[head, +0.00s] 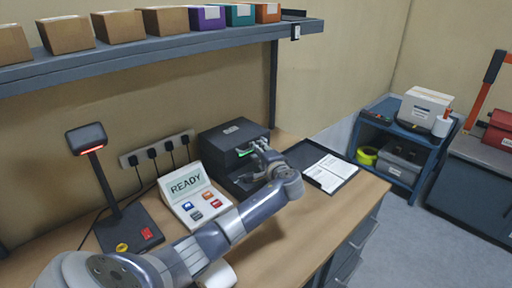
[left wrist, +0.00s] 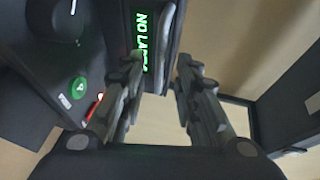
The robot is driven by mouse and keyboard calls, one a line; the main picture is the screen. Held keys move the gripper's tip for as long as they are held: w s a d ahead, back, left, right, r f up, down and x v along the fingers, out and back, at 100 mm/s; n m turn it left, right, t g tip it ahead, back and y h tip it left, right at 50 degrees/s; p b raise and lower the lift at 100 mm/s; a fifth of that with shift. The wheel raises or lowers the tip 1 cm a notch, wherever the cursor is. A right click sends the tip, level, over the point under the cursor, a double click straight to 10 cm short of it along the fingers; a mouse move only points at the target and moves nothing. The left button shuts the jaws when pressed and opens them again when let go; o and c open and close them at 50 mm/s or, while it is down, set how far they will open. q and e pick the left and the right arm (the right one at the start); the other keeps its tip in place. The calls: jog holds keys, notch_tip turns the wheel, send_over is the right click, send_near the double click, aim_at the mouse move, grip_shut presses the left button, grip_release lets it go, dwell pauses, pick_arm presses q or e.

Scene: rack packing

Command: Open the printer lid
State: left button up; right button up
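The printer (head: 228,136) is a dark box on the bench, with a small green light strip on its front; its lid looks closed. In the left wrist view, the printer (left wrist: 112,25) has a green display reading "NO LA…", the rest hidden by a finger, and a grey bar (left wrist: 167,35) along its edge. My left gripper (head: 262,152) is at the printer's front. In the wrist view, its two fingers (left wrist: 158,65) are apart, with the grey bar's end showing between the tips. I cannot tell whether they touch it. My right gripper is not in view.
A console reading READY (head: 187,185) and a scanner stand (head: 105,185) are on the bench left of the printer. A clipboard (head: 331,172) lies right of it. A shelf with boxes (head: 160,50) hangs above. A blue cart (head: 402,135) stands at the right.

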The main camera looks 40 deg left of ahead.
aim_at(238, 141)
pick_arm(q)
jog(key=shift+x, duration=1.45)
jog(key=shift+f, duration=0.1)
grip_shut()
jog(key=shift+w, duration=0.1)
